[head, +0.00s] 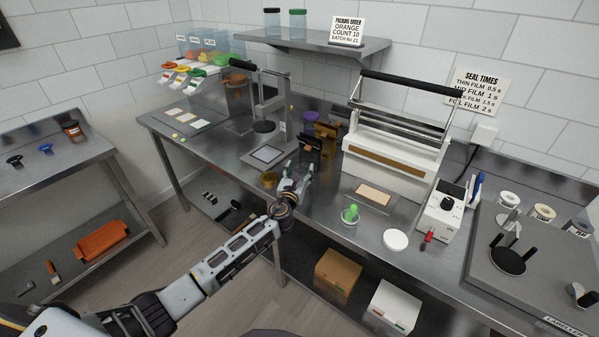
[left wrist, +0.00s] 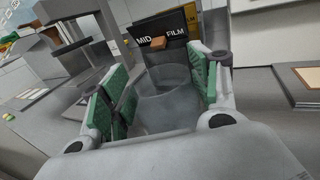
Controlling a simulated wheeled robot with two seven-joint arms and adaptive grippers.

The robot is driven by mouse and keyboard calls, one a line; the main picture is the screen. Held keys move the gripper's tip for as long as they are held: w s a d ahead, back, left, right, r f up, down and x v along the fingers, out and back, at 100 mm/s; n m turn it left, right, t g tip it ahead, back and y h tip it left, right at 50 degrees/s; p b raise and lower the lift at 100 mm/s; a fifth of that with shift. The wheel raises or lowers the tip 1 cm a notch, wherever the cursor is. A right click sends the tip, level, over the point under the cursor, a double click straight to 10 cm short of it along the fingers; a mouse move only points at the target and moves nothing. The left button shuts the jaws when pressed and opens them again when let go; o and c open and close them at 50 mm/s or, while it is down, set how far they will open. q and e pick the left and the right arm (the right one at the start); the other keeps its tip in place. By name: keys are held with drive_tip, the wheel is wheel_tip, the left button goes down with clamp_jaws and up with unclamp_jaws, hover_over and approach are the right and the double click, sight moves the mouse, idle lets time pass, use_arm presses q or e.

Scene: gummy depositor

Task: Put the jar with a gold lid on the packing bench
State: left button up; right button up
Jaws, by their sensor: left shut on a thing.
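My left gripper (head: 290,181) is over the front part of the long steel bench (head: 325,212). In the left wrist view its green-padded fingers (left wrist: 160,98) are shut on a clear, see-through container (left wrist: 165,88). No lid shows on the container there, and in the head view the gripper mostly hides it. A separate steel bench (head: 50,165) at the left holds a red-brown jar (head: 72,129). My right gripper is not in view.
A black "MID FILM" holder (head: 308,150) stands just beyond the gripper, with the white sealer (head: 390,155) to its right. A press stand (head: 270,100) is behind. The left bench's front surface is mostly clear.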

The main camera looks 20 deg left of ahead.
use_arm(q)
drive_tip(key=shift+f, duration=0.1)
drive_tip(key=o, duration=1.8)
drive_tip(key=shift+s+d, duration=0.15)
drive_tip(key=shift+s, duration=2.85)
drive_tip(key=shift+s+d, duration=0.1)
drive_tip(key=shift+s, duration=2.9)
